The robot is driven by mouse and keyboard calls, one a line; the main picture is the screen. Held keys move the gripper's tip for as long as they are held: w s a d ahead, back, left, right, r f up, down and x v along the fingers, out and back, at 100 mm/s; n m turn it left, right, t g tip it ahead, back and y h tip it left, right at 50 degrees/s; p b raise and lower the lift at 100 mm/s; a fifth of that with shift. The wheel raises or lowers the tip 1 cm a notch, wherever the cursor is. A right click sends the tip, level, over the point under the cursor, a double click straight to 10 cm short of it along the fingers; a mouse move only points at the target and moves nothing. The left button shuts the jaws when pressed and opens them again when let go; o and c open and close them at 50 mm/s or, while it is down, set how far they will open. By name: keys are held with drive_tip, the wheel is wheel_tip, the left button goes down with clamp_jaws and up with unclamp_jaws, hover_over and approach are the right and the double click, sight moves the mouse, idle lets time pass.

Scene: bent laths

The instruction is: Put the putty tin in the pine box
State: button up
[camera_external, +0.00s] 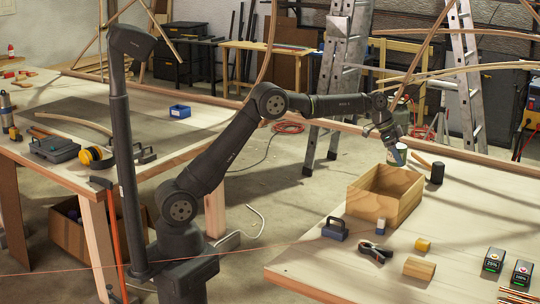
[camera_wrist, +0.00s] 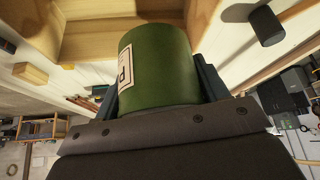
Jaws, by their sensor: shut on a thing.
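The putty tin (camera_wrist: 158,68) is a green cylinder with a pale label bearing a dark letter. It also shows small in the external view (camera_external: 397,155). My gripper (camera_external: 392,143) is shut on the tin, with a dark finger on each side of it in the wrist view. The gripper hides the tin's near part there. The open pine box (camera_external: 372,207) stands on the right-hand bench. The tin hangs above the box's far right side in the external view. In the wrist view, the box's wooden walls (camera_wrist: 85,48) show behind the tin.
In front of the box are a blue-grey case (camera_external: 335,229), a clamp (camera_external: 375,252), a yellow cylinder (camera_external: 422,244) and a wood block (camera_external: 419,268). Bent laths (camera_external: 455,72) arch behind my gripper.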

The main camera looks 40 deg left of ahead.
drive_tip(key=f, duration=0.2)
drive_tip(key=a+f, duration=0.1)
drive_tip(key=f, duration=0.1)
drive_tip(key=shift+w+f, duration=0.1)
drive_tip(key=shift+w, duration=0.1)
wheel_tip(320, 180, down, 11)
drive_tip(key=shift+d+r, duration=0.1)
drive_tip(key=shift+r, duration=0.05)
drive_tip(key=shift+f, duration=0.2)
drive_tip(key=o, duration=1.1)
drive_tip(key=shift+o, duration=0.2)
drive_tip(key=shift+r, duration=0.25)
drive_tip(key=v, duration=1.1)
drive_tip(key=shift+a+r, duration=0.25)
drive_tip(key=shift+r, duration=0.1)
